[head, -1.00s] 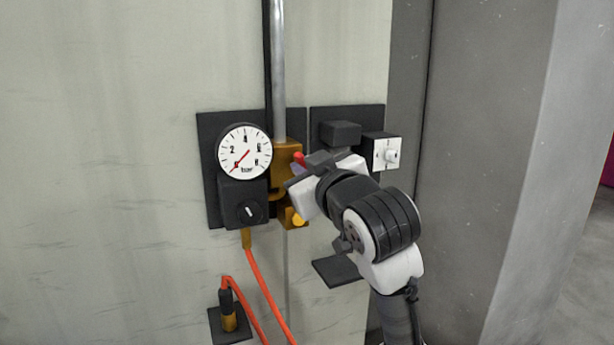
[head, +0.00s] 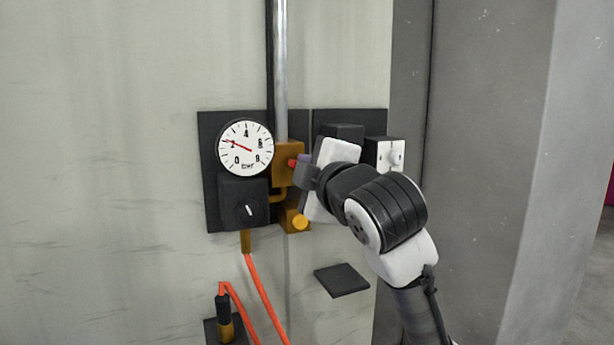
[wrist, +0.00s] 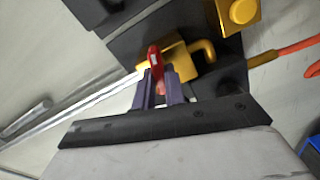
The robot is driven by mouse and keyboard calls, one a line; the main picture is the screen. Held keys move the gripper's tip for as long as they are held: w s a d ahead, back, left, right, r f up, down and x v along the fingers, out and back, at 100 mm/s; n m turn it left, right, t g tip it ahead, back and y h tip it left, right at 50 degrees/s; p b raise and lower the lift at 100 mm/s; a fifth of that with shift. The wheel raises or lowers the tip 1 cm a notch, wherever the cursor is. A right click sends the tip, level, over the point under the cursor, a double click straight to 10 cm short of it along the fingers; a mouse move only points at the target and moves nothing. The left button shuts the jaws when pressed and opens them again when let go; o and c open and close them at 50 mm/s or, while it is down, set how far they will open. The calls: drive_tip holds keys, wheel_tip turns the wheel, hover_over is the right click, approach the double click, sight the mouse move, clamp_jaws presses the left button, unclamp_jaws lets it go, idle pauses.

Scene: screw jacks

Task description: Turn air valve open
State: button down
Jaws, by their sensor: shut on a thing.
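The air valve is a brass-coloured block (head: 285,160) on the metal pipe, with a small red handle (head: 292,163). In the wrist view the red handle (wrist: 155,62) stands between the fingertips, in front of the brass block (wrist: 185,55). My gripper (head: 303,168) comes from the right and is shut on the red handle. The fingers (wrist: 160,92) hide part of the handle. The round white gauge (head: 245,148), left of the valve, has its red needle near 2.
A yellow button (head: 299,222) is below the valve. A black box with a white switch plate (head: 390,156) is close right of my gripper. An orange hose (head: 266,300) hangs below. A dark plate (head: 341,280) juts out lower down.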

drive_tip(key=shift+f+n+b, duration=0.15)
drive_tip(key=shift+n+b, duration=0.35)
drive_tip(key=shift+n, duration=1.1)
drive_tip(key=c, duration=1.5)
unclamp_jaws()
drive_tip(key=shift+o, duration=0.2)
drive_tip(key=b+v, duration=0.3)
drive_tip(key=v, duration=1)
drive_tip(key=shift+s+b, duration=0.35)
drive_tip(key=shift+s, duration=0.05)
drive_tip(key=shift+d, duration=0.15)
